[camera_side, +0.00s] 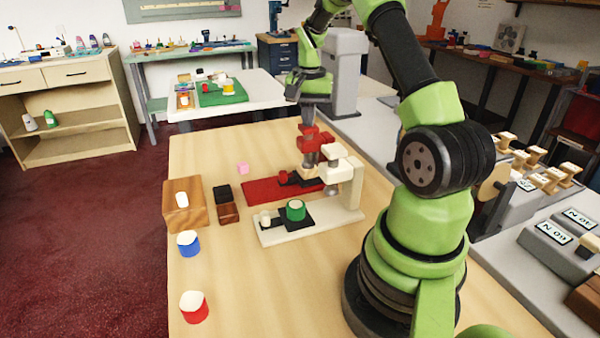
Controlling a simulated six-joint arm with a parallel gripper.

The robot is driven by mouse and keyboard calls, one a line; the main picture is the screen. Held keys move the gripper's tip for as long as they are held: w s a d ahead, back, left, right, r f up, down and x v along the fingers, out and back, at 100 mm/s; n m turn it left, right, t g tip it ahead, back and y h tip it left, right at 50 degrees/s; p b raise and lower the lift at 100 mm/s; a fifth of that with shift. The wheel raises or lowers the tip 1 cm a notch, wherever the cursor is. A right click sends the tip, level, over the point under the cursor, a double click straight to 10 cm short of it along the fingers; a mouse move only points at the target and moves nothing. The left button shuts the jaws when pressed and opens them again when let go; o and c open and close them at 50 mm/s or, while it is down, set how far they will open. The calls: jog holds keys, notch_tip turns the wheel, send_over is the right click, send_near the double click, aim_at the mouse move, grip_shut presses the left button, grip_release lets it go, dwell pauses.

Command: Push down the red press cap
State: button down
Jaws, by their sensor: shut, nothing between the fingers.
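The red press stands in the middle of the wooden table, with a flat red base (262,191) and a raised red upper part (313,139). I cannot clearly tell its cap from the rest of that upper part. A dark plate with a small red piece (283,176) lies on the base. My gripper (307,121) is shut and empty, pointing down directly over the red upper part. Its tips look very close to it; I cannot tell whether they touch. The lower right of the red press is partly hidden by the cream press.
A cream press (345,171) stands just in front, with a green cylinder (296,210) on its base. The front table is mostly clear.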

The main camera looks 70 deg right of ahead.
jog(key=shift+r, duration=3.85)
jog(key=s+a+r+n+t, duration=0.1)
jog(key=a+r+n+t, duration=0.2)
jog(key=a, duration=0.5)
jog(key=a+r+n+t, duration=0.1)
jog(key=a+r+n, duration=0.1)
jog(key=a+r, duration=0.55)
jog(key=s+a+f+n+t+y, duration=0.2)
jog(key=s+a+n, duration=0.4)
jog(key=s+a, duration=0.5)
jog(key=shift+a+f+t, duration=0.4)
jog(key=shift+a+t, duration=0.2)
jog(key=shift+a, duration=0.45)
